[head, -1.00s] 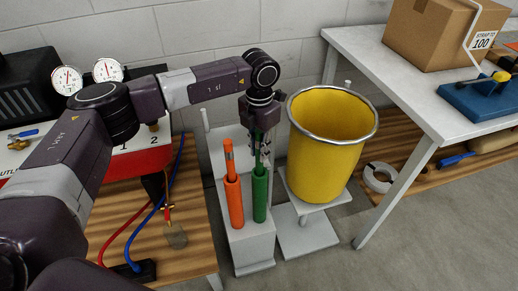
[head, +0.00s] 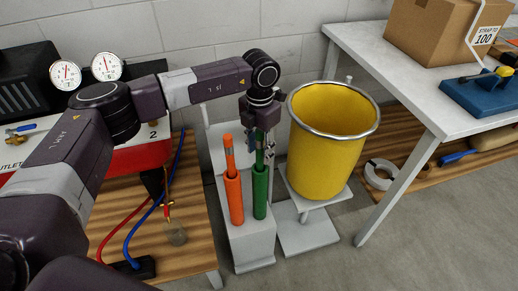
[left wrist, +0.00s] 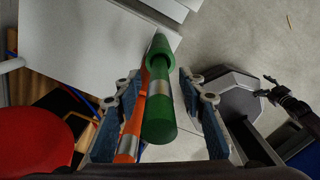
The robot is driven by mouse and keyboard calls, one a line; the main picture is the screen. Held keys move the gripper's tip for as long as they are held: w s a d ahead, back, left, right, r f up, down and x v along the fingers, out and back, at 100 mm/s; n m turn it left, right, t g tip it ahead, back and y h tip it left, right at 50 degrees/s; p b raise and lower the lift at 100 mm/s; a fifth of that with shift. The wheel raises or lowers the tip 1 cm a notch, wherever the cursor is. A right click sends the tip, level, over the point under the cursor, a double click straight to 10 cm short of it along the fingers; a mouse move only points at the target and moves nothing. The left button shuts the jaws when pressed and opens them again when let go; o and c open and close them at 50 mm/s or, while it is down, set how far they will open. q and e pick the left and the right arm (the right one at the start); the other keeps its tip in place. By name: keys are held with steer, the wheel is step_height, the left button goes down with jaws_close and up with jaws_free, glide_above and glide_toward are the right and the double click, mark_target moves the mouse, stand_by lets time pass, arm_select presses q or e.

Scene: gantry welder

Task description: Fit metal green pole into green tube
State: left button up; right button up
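The green pole (head: 260,153) stands upright with its lower end inside the green tube (head: 260,195) on the grey stand. In the left wrist view the green pole (left wrist: 158,122), with a silver band, points toward the camera, and the mouth of the green tube (left wrist: 161,48) shows beyond it. My left gripper (left wrist: 160,112) is open, with one finger on each side of the pole and a gap to both. In the head view the left gripper (head: 264,148) is over the tube. What looks like my right gripper (left wrist: 288,104) is small and dark; its fingers are unclear.
An orange tube (head: 234,203) with an orange pole (head: 229,155) stands close left of the green one. A yellow bin (head: 325,160) stands just right. A workbench (head: 375,60) is at the right, and a wooden table (head: 195,235) with hoses at the left.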

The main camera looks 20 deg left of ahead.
mark_target(259, 133)
arm_select(q)
step_height(259, 133, up, 7)
steer(key=shift+f, duration=0.15)
steer(key=shift+r, duration=0.6)
arm_select(e)
steer(key=shift+w+a, duration=0.15)
steer(key=shift+w, duration=0.5)
steer(key=shift+w+a, duration=0.15)
steer(key=shift+w, duration=0.45)
